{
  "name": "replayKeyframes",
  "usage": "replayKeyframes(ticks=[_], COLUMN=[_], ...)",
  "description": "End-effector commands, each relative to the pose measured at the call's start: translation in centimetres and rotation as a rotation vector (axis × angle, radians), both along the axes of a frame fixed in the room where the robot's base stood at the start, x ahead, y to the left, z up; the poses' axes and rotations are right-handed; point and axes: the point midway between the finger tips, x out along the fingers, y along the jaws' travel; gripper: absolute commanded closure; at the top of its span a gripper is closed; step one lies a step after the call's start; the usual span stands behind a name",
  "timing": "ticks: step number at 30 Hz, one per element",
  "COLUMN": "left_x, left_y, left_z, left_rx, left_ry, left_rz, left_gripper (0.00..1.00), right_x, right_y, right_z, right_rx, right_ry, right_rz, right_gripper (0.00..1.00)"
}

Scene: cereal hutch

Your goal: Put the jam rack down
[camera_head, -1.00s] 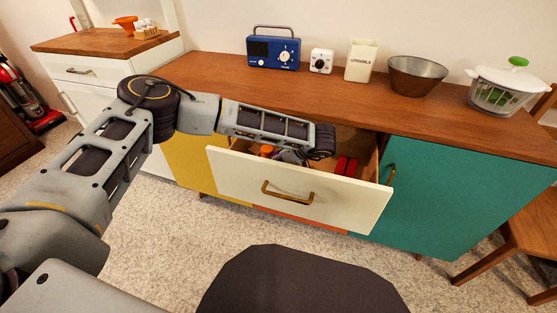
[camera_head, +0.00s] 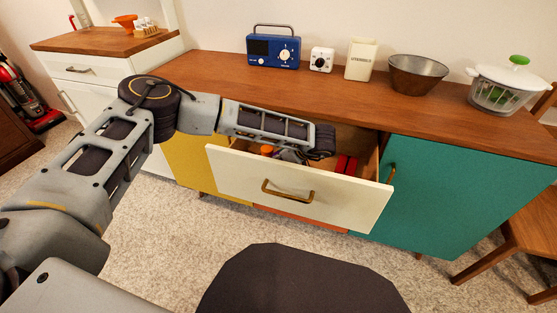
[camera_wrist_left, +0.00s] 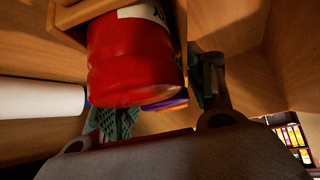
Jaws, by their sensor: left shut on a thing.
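The jam rack (camera_wrist_left: 82,10) is a wooden frame seen in part in the left wrist view, with a red jar (camera_wrist_left: 130,62) with a white label in it. My left gripper (camera_wrist_left: 160,100) is shut on the rack, with one green-padded finger on each side of the jar. In the head view my left gripper (camera_head: 292,156) reaches down into the open cream drawer (camera_head: 235,175), mostly hidden by my wrist and the drawer front. Red items (camera_head: 346,165) show in the drawer to its right. Whether the rack touches the drawer floor I cannot tell. My right gripper is not in view.
An orange-topped item (camera_head: 267,150) lies at the drawer's left. A white cylinder (camera_wrist_left: 40,98) shows left of the jar in the wrist view. Above, the wooden top (camera_head: 330,88) holds a blue radio (camera_head: 273,52), a timer (camera_head: 321,60), a canister (camera_head: 361,60) and a metal bowl (camera_head: 417,75).

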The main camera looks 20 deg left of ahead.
Motion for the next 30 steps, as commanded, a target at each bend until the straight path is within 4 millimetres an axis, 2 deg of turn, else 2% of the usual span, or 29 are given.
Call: replayKeyframes(ticks=[16, 17, 21, 22, 30], left_x=[0.05, 0.05, 0.04, 0.03, -0.05], left_y=[0.0, -0.01, -0.01, 0.0, 0.0], left_z=[-0.55, -0.52, -0.54, -0.54, -0.7], left_rx=[0.0, 0.0, 0.0, 0.0, 0.0], left_ry=[-0.002, -0.002, -0.002, -0.002, 0.002], left_rz=[0.0, 0.0, 0.0, 0.0, 0.0], left_gripper=[0.78, 0.43, 0.25, 0.22, 0.22], right_x=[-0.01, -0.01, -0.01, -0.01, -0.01], right_y=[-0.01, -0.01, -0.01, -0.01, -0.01], right_z=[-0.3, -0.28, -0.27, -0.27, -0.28], right_rx=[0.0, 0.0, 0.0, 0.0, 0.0], right_ry=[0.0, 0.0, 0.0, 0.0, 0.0], right_rz=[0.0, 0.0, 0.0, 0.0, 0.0], right_gripper=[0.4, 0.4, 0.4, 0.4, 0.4])
